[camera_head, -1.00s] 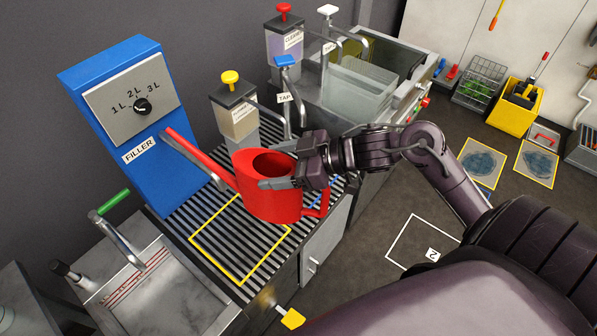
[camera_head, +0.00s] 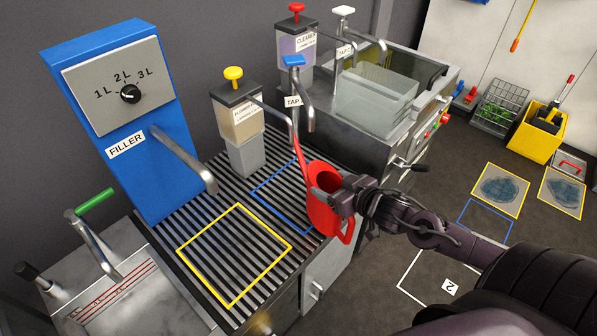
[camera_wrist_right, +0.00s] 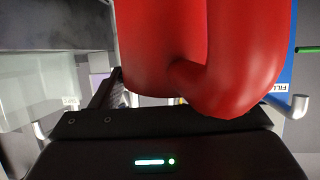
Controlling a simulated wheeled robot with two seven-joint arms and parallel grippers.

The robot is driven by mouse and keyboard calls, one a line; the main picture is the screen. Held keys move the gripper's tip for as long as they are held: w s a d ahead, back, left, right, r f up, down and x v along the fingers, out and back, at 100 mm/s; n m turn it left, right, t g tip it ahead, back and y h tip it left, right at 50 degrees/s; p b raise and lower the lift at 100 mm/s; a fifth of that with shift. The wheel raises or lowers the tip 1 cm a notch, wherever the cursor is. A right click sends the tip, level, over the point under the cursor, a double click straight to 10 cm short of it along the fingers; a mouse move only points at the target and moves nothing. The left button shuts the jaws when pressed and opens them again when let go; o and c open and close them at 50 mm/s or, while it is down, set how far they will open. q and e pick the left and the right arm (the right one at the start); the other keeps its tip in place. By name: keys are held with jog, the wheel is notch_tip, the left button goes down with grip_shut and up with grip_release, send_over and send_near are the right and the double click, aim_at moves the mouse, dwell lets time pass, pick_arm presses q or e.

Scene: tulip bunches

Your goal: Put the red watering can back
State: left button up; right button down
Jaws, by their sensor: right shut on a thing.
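The red watering can (camera_head: 320,220) is in the head view, at the right edge of the slatted counter beside the blue outline (camera_head: 262,194). Its spout points up toward the tap at the back and its handle is at the lower right. My right gripper (camera_head: 338,196) is shut on the can near its rim, coming from the right. Whether the can's base touches the counter cannot be told. In the right wrist view the red can (camera_wrist_right: 235,50) fills the upper middle, and the jaws are mostly hidden. My left gripper is not in view.
A yellow outline (camera_head: 236,252) on the slats is empty, under the spout of the blue filler (camera_head: 125,120). Dispensers and a tap (camera_head: 302,95) stand behind. A sink unit with a clear basin (camera_head: 375,98) is at the back right. Blue (camera_head: 486,206) and white (camera_head: 402,290) floor outlines look empty.

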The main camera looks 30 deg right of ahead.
aim_at(320, 174)
jog(key=w+r+x, duration=0.1)
jog(key=r+x, duration=0.1)
jog(key=x, duration=1.2)
jog(key=shift+s+a, duration=0.15)
jog(key=shift+a, duration=0.05)
jog(key=shift+c, duration=0.9)
grip_release()
